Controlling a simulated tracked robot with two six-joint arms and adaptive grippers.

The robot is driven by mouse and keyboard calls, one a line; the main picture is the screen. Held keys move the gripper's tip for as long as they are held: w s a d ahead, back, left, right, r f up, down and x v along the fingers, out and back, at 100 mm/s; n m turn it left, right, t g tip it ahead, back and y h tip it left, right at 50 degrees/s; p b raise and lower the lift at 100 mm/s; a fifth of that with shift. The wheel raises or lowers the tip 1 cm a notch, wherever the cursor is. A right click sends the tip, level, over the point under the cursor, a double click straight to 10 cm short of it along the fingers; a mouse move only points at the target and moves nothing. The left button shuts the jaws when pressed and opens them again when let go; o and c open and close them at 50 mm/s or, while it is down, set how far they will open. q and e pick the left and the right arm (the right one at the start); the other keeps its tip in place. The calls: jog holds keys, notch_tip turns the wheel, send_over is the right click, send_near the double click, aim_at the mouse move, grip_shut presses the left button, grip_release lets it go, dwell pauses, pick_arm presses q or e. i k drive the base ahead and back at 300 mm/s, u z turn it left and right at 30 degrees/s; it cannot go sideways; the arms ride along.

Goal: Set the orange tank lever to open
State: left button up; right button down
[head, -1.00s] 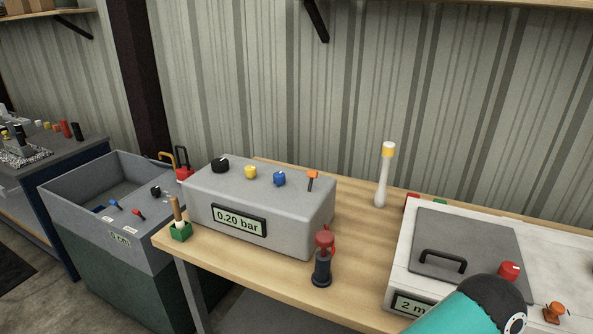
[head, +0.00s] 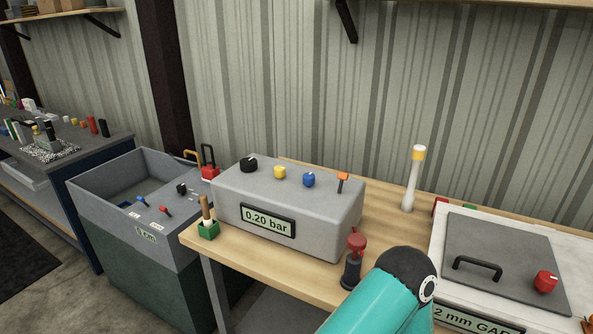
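The orange tank lever (head: 343,177) is a small orange-topped handle on a dark stem. It stands at the right end of the top of a grey box (head: 235,194) whose display reads 0.20 bar. A black, a yellow and a blue knob stand in a row to its left. An arm link of mine, teal with a black joint, comes in at the bottom, right of the box. Neither of my grippers shows, and the lever is not touched by anything in view.
A red and black hand tool (head: 354,258) stands at the bench's front edge, close to my arm. A white machine (head: 440,270) with a grey lid is at right. A yellow-topped white post (head: 413,180) stands behind. A grey tank (head: 130,185) is at left.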

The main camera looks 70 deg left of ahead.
aim_at(342, 175)
jog(key=u, duration=0.4)
jog(key=k, duration=1.1)
jog(key=u, duration=0.5)
jog(key=i, duration=1)
jog(key=z, duration=0.1)
